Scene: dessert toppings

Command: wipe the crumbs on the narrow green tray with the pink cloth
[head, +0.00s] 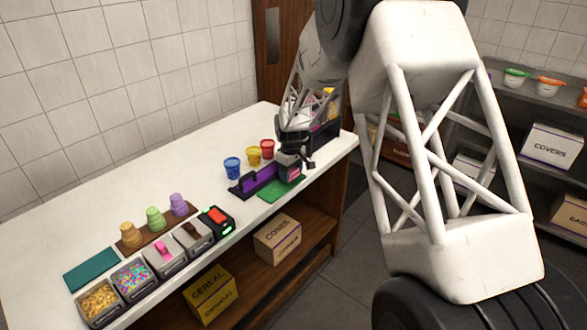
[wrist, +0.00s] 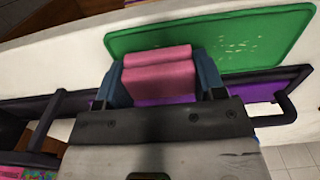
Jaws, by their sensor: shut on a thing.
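My gripper (head: 292,165) is at the far part of the white counter, beside the green tray (head: 275,192). In the wrist view my gripper (wrist: 158,70) is shut on the pink cloth (wrist: 158,80), which sits folded between its two blue fingers. The green tray (wrist: 125,42) lies just beyond the fingers, and the cloth overlaps its near edge in the picture. I cannot tell whether the cloth touches it. Pale crumbs (wrist: 245,48) are scattered on the tray, mostly right of the cloth. Part of the tray is hidden behind the gripper and cloth.
A purple tray with dark handles (head: 258,180) lies right beside the green tray, partly under my gripper. Blue (head: 232,168), yellow (head: 254,156) and red (head: 267,148) cups stand behind. Topping bins (head: 135,280) and a teal board (head: 90,268) are at the near left.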

